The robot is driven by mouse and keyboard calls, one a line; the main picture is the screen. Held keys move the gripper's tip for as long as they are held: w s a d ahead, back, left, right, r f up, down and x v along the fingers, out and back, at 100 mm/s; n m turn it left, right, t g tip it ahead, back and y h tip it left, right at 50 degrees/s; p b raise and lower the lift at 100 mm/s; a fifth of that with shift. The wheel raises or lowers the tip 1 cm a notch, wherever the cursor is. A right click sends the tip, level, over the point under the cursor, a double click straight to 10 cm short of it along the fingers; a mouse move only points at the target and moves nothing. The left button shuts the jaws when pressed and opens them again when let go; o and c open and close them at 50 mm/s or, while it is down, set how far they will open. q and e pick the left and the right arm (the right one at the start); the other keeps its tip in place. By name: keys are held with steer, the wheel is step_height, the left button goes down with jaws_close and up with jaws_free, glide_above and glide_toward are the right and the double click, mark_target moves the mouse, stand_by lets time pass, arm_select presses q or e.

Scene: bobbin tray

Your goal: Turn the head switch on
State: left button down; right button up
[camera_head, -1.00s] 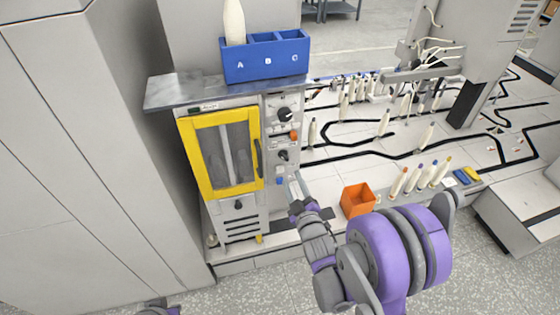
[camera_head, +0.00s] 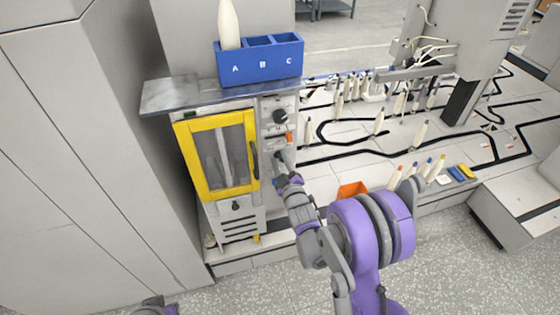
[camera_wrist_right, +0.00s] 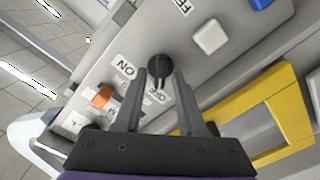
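A black rotary switch (camera_wrist_right: 158,68) sits on the grey control panel in the right wrist view, with ON printed to its left and OFF just below it. Its light pointer mark is toward OFF. My right gripper (camera_wrist_right: 162,82) is open, its two fingers on either side of the switch, with a gap on each side; I cannot tell whether they touch it. In the head view the right gripper (camera_head: 281,163) is at the lower part of the panel (camera_head: 267,132) and hides this switch. My left gripper is not in view; only a bit of my left arm shows at the bottom.
An orange switch (camera_wrist_right: 103,96) and a white button (camera_wrist_right: 208,37) flank the black switch. A yellow-framed door (camera_head: 180,160) is left of the panel. A blue bin marked A, B, C (camera_head: 262,75) stands on top. An orange box (camera_head: 352,189) is partly behind my right arm.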

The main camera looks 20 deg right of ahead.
jaws_close()
steer(key=m+b, duration=0.2)
steer(key=m, duration=0.1)
steer(key=shift+d+f, duration=0.1)
steer(key=m+b, duration=0.3)
steer(key=m, duration=0.1)
steer(key=shift+d, duration=0.15)
steer(key=m+b, duration=0.2)
steer(key=m, duration=0.3)
steer(key=shift+d, duration=0.1)
steer(key=shift+d+m+b, duration=0.1)
steer(key=shift+m+b, duration=0.6)
steer(key=shift+m, duration=1.2)
steer(key=shift+o, duration=1)
jaws_free()
